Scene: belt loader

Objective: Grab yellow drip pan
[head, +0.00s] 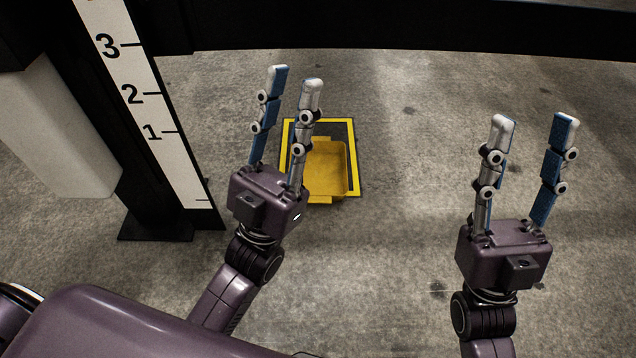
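The yellow drip pan (326,172) is a shallow open tray on the floor near the middle of the head view.
A black post with a white numbered scale (143,95) stands on a base plate (157,228) at the left. A pale box-like part (62,125) is beside it. A dark beam (420,28) crosses the top. The concrete floor (405,170) right of the pan is clear.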

